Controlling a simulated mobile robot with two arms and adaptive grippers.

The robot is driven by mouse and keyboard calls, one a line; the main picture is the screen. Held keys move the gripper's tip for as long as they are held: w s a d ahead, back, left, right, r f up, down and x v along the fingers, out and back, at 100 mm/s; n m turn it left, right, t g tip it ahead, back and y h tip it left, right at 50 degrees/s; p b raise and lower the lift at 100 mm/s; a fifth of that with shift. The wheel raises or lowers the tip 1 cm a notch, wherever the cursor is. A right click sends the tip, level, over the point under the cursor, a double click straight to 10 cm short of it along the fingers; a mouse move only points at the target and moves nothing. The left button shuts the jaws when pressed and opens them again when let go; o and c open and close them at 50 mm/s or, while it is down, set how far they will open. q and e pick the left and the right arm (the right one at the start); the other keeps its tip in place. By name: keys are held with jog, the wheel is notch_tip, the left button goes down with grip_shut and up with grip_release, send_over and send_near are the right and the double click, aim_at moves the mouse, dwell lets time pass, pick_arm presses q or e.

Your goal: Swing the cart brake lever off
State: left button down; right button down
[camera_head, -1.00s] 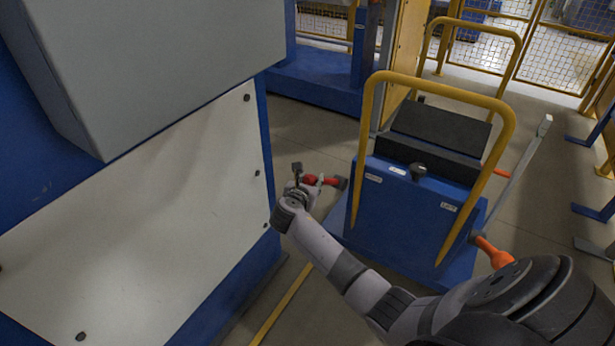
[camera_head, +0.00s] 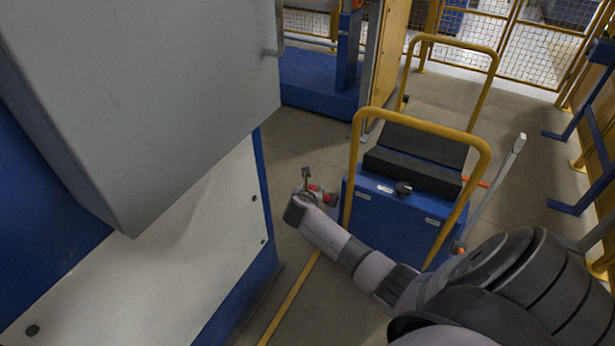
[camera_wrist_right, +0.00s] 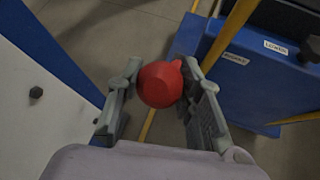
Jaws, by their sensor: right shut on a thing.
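The blue cart (camera_head: 398,223) with yellow push rails stands right of centre in the head view. A red brake lever handle (camera_head: 329,197) sticks out at its left side, beside the near rail. My right gripper (camera_head: 309,187) is at this handle, and its arm reaches in from the lower right. In the right wrist view the rounded red handle end (camera_wrist_right: 160,84) sits between the two grey fingers of my right gripper (camera_wrist_right: 158,100), which is shut on it. The lever's pivot is hidden. My left gripper is not in view.
A grey cabinet (camera_head: 160,90) juts out over a white panel (camera_head: 190,240) on the left, close to my right gripper. A grey upright bar (camera_head: 497,190) stands at the cart's right. An orange piece (camera_head: 458,247) there is mostly behind my arm. Floor is open behind the cart.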

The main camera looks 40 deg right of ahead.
jog(key=shift+w+d+r+y+p, duration=0.2)
jog(key=shift+d+r+p, duration=0.1)
jog(key=shift+r+p, duration=0.2)
jog(key=shift+w+d+r+y+p, duration=0.2)
jog(key=shift+d+r+p, duration=0.15)
jog(key=shift+p, duration=0.25)
jog(key=shift+w+d+r+p, duration=0.25)
jog(key=shift+d+r+p, duration=0.1)
jog(key=shift+d, duration=0.25)
jog(key=shift+w+d+r+p, duration=0.25)
jog(key=shift+d+r, duration=0.05)
jog(key=shift+d, duration=0.35)
jog(key=c, duration=1.5)
grip_release()
jog(key=shift+r, duration=0.1)
jog(key=o, duration=0.4)
jog(key=shift+f, duration=0.2)
jog(key=shift+s, duration=0.15)
jog(key=v, duration=1.2)
